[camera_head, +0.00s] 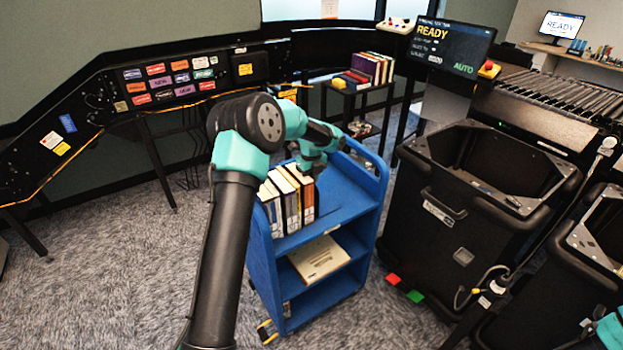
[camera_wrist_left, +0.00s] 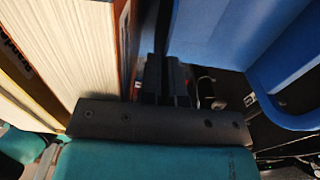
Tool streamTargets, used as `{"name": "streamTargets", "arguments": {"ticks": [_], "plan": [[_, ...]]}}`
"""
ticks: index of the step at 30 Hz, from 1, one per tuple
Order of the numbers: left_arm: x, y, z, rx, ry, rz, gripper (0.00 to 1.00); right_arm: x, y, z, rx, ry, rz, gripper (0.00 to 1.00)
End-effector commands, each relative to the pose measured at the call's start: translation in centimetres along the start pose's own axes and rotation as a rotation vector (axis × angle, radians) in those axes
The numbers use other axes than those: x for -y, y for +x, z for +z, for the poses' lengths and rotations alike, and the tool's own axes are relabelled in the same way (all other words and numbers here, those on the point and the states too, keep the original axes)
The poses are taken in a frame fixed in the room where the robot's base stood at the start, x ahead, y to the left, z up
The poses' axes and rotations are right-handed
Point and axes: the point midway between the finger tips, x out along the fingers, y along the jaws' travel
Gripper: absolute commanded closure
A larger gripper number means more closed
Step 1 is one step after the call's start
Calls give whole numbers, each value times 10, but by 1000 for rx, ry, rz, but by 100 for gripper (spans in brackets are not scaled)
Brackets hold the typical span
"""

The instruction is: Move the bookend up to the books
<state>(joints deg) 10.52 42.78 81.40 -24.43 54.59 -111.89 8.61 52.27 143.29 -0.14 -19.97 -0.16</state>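A row of upright books (camera_head: 283,203) stands on the upper shelf of a blue cart (camera_head: 340,215). My left gripper (camera_head: 312,168) is above the right end of this row, pointing down. In the left wrist view, thick books with pale pages (camera_wrist_left: 75,50) stand at the left, close beside the dark fingers of my left gripper (camera_wrist_left: 167,80). The blue cart wall (camera_wrist_left: 230,35) is to the right of the fingers. I cannot make out the bookend apart from the dark gripper parts. Whether the fingers hold anything is unclear. My right gripper is out of view.
A flat book or box (camera_head: 318,258) lies on the cart's lower shelf. The upper shelf is bare to the right of the books. A large black bin (camera_head: 480,210) stands right of the cart. A small table with colourful books (camera_head: 372,68) is behind.

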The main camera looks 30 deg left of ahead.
Motion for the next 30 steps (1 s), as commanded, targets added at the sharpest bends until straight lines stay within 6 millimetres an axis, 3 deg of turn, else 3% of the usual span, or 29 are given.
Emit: {"name": "streamTargets", "arguments": {"ticks": [26,30], "plan": [[-14,-1,-7,1,13,0,100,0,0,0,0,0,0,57],[-14,-1,-7,1,13,0,86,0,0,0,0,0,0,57]]}}
